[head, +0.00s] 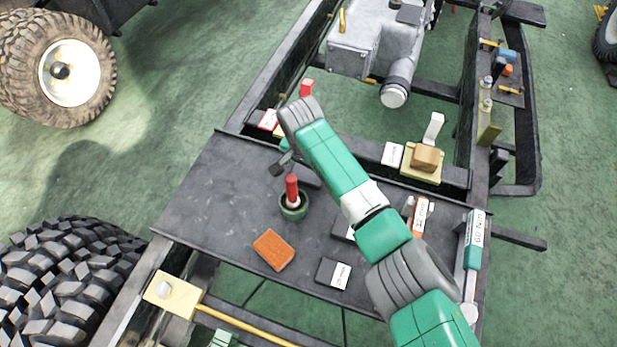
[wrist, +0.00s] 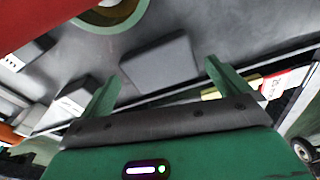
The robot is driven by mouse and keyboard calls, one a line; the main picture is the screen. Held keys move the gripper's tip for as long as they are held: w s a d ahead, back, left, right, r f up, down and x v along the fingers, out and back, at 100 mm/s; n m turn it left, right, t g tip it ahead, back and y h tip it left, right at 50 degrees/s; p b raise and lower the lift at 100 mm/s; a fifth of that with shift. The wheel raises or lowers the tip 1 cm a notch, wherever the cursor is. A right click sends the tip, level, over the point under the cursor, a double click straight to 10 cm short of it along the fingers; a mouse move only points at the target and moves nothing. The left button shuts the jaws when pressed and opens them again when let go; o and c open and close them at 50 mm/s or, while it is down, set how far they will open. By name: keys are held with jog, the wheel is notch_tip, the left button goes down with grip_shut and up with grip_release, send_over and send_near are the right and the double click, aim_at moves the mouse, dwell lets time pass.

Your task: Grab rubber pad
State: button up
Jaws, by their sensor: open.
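A flat dark grey pad, which looks like the rubber pad (wrist: 160,64), lies on the dark plate in the wrist view. It shows just ahead of and between the fingers of my gripper (wrist: 161,74), which are apart and empty. In the head view the pad (head: 306,177) is partly hidden behind my arm, beside the green cup. My gripper (head: 282,157) is mostly hidden there by my wrist, above the plate's far edge. I cannot tell the exact height of the fingers over the pad.
A green cup (head: 294,207) with an upright red-handled item stands close to the pad. An orange block (head: 273,250) and a dark labelled block (head: 333,272) lie nearer on the plate (head: 215,205). A frame rail and a wood block (head: 426,158) on a yellow base are beyond.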

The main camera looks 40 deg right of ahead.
aim_at(308, 173)
jog(key=shift+f, duration=0.75)
jog(key=shift+d, duration=0.1)
jog(key=c, duration=0.9)
notch_tip(308, 173, up, 10)
jog(key=p, duration=0.4)
